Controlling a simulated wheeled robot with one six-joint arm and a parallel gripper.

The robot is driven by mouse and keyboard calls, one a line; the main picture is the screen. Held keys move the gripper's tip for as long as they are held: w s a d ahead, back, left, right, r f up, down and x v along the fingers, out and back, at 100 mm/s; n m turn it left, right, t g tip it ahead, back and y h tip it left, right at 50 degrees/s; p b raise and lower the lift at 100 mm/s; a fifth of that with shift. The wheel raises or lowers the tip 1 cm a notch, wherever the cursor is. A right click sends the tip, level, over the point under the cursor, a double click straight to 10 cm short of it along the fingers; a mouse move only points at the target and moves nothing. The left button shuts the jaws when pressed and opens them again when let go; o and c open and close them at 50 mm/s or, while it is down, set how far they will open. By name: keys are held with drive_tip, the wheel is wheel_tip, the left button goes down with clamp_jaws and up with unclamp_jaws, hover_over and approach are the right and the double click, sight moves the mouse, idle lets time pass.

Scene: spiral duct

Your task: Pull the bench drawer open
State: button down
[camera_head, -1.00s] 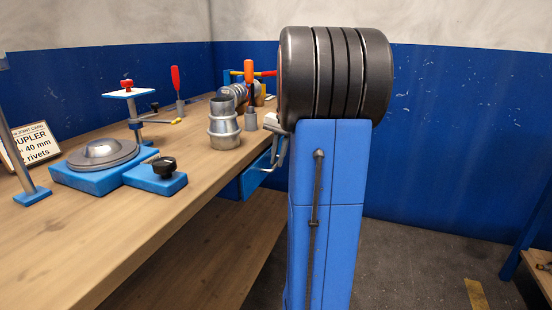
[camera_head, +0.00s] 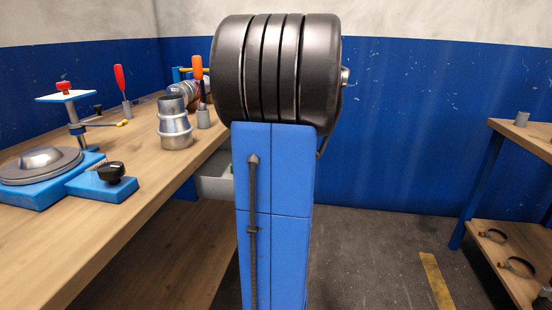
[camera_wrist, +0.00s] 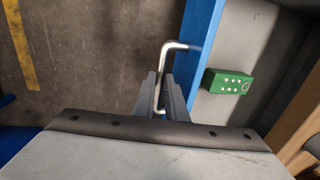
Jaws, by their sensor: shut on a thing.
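The bench drawer stands partly open. In the head view its grey inside (camera_head: 214,187) shows below the bench top, left of my blue arm column. In the wrist view the drawer's blue front (camera_wrist: 203,35) runs beside my gripper, with the grey drawer floor (camera_wrist: 245,50) to its right. The bent metal drawer handle (camera_wrist: 178,45) sticks out from the blue front. My gripper (camera_wrist: 164,95) is shut on the handle, its two fingers on either side of the bar. In the head view my arm hides the gripper and the handle.
A green box with pale dots (camera_wrist: 228,82) lies in the drawer. The bench top (camera_head: 140,150) holds a metal duct coupler (camera_head: 175,125), a red-handled tool (camera_head: 120,78) and a blue fixture (camera_head: 40,185). A shelf unit (camera_head: 490,180) stands right. The floor (camera_head: 380,255) between is clear.

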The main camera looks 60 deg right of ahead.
drive_tip(key=shift+s+d+r, duration=0.1)
drive_tip(key=shift+s+d, duration=0.25)
drive_tip(key=shift+s, duration=0.4)
drive_tip(key=c, duration=1.8)
unclamp_jaws()
drive_tip(key=s+d+r, duration=0.1)
drive_tip(key=s+r, duration=0.2)
drive_tip(key=r, duration=1.4)
drive_tip(key=shift+d, duration=0.1)
